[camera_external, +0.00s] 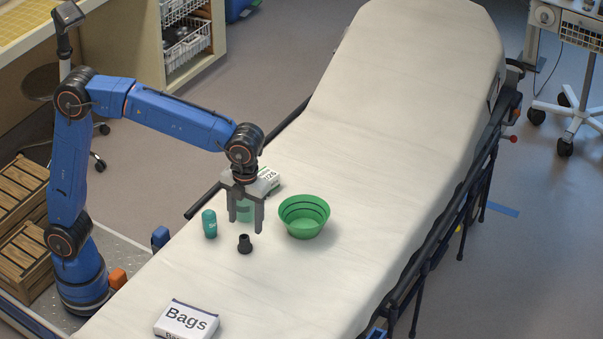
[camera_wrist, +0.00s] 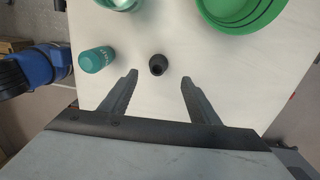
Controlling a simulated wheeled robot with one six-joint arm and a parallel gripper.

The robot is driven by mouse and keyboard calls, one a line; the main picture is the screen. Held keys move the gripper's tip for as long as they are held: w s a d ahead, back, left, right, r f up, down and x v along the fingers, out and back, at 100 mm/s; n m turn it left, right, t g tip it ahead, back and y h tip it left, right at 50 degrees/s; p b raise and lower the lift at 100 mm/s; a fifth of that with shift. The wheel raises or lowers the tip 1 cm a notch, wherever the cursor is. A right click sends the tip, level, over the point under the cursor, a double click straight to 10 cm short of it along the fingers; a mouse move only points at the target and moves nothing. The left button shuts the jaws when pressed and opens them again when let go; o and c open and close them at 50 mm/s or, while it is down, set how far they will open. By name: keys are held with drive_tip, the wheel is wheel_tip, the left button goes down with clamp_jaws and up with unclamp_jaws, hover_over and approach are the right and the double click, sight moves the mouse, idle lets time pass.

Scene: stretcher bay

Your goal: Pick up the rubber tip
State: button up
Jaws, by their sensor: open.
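The rubber tip (camera_external: 245,243) is a small black piece with a wider base, standing on the white stretcher sheet. In the wrist view the rubber tip (camera_wrist: 158,65) lies beyond the fingertips, roughly in line with the gap between them. My gripper (camera_external: 244,217) is open and empty, pointing down above the stretcher. Its two grey fingers also show in the wrist view (camera_wrist: 159,75), apart and not touching the tip.
A teal bottle (camera_external: 209,224) stands left of the tip, a green bowl (camera_external: 304,217) to its right. A clear greenish cup (camera_external: 243,209) and a white box (camera_external: 266,181) are partly behind my gripper. A "Bags" box (camera_external: 187,320) lies in front. The sheet between is clear.

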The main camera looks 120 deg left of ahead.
sight(245, 237)
drive_tip(key=shift+s+f, duration=0.2)
drive_tip(key=shift+f, duration=1.85)
drive_tip(key=shift+s+f, duration=0.2)
drive_tip(key=shift+f, duration=1.8)
drive_tip(key=c, duration=1.1)
